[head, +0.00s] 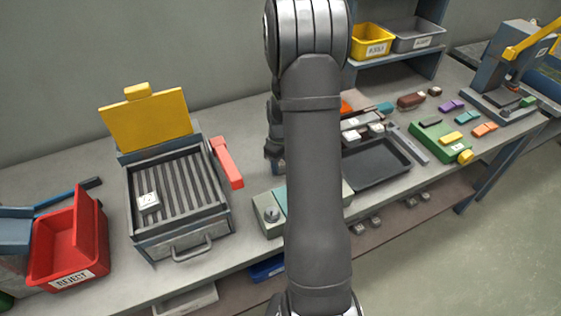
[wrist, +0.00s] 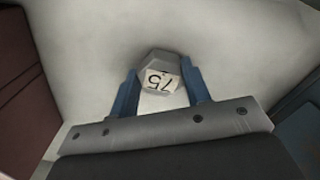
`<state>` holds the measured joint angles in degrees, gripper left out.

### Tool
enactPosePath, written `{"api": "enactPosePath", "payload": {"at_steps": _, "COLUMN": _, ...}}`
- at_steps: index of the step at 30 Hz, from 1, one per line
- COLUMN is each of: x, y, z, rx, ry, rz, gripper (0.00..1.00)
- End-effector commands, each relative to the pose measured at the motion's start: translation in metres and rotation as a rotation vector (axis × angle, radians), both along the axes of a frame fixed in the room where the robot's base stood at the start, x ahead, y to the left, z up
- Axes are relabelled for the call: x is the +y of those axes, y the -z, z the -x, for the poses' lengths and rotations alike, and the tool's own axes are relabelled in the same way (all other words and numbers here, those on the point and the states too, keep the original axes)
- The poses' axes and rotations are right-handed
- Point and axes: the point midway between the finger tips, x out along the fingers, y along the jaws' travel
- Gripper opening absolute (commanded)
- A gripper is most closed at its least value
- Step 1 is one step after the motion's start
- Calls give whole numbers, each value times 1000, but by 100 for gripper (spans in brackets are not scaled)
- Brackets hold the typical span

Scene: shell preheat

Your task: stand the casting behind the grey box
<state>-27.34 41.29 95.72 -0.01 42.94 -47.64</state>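A pale grey casting (wrist: 158,72) with a white label reading 75 shows in the wrist view, between the blue fingertips of my gripper (wrist: 160,85). The fingers stand close to both its sides; I cannot tell whether they press on it. A pale surface lies around it. In the head view my arm hides most of my gripper and this casting. A grey box (head: 268,214) with a dial stands at the bench front, partly behind my arm. Another labelled casting (head: 148,202) lies on the slatted grate of the heater (head: 180,236) at the left.
A red reject bin (head: 66,244) and the heater's raised yellow lid (head: 147,120) are at the left. A red bar (head: 227,163) is beside the heater. A dark tray (head: 376,164) lies right of my arm. A yellow bin (head: 372,42) and a grey bin (head: 416,38) stand on a shelf.

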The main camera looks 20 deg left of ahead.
Motion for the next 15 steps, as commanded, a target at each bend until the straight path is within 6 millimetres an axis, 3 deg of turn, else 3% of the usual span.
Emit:
{"api": "enactPosePath", "payload": {"at_steps": 1, "x": 0, "y": 0, "z": 0, "rx": 0, "ry": 0, "rz": 0, "gripper": 51}}
{"api": "enactPosePath", "payload": {"at_steps": 3, "x": 0, "y": 0, "z": 0, "rx": 0, "ry": 0, "rz": 0, "gripper": 65}}
{"api": "enactPosePath", "payload": {"at_steps": 15, "x": 0, "y": -8, "z": 0, "rx": -1, "ry": 0, "rz": -1, "gripper": 65}}
